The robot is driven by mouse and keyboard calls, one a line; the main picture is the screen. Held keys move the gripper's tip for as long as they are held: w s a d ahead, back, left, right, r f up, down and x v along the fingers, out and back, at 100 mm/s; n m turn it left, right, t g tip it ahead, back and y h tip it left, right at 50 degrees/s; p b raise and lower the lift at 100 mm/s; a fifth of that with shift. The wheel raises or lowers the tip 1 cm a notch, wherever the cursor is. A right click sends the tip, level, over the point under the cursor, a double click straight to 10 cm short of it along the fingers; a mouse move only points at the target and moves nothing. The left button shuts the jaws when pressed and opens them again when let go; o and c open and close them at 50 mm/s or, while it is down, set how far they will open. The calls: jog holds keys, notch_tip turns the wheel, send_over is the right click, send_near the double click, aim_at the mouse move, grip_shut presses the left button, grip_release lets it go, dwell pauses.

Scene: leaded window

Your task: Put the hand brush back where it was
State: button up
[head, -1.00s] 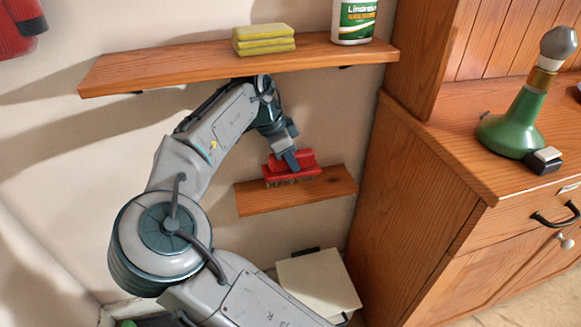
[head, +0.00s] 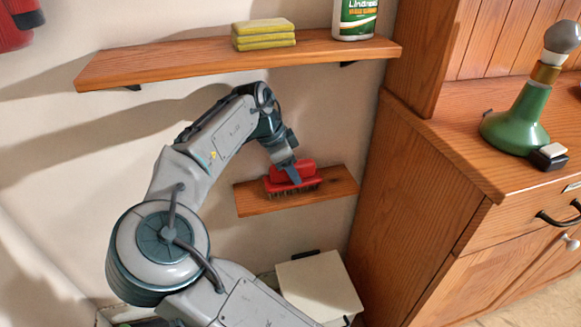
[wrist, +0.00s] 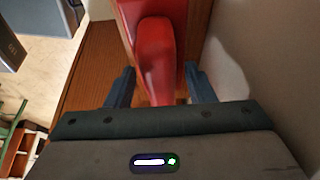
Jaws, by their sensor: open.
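The hand brush (head: 291,180) has a red body and dark bristles. It rests bristles down on the small lower wooden shelf (head: 335,187), towards its left part. My gripper (head: 292,174) is at the brush from above. In the wrist view the red handle (wrist: 156,55) runs between the two fingers of my gripper (wrist: 160,88), which are open, with a gap on either side of the handle. The bristles are hidden in the wrist view.
A longer upper shelf (head: 130,66) above my arm holds yellow sponges (head: 263,35) and a white and green bottle (head: 355,18). A wooden cabinet (head: 400,190) stands close on the right, bearing a green lamp base (head: 517,122). A pale bin (head: 320,285) is below.

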jog(key=shift+r+p, duration=0.15)
jog(key=shift+p, duration=0.35)
jog(key=p+v, duration=0.1)
jog(key=v, duration=0.1)
jog(key=a+p+v, duration=0.1)
jog(key=v, duration=0.2)
jog(key=shift+s+r, duration=0.1)
jog(key=shift+s, duration=0.05)
jog(key=s+a+p, duration=0.1)
jog(key=s+a, duration=0.2)
jog(key=a, duration=0.7)
jog(key=shift+a+p, duration=0.25)
jog(key=shift+p, duration=0.15)
jog(key=shift+s+f, duration=0.15)
jog(key=shift+f, duration=0.1)
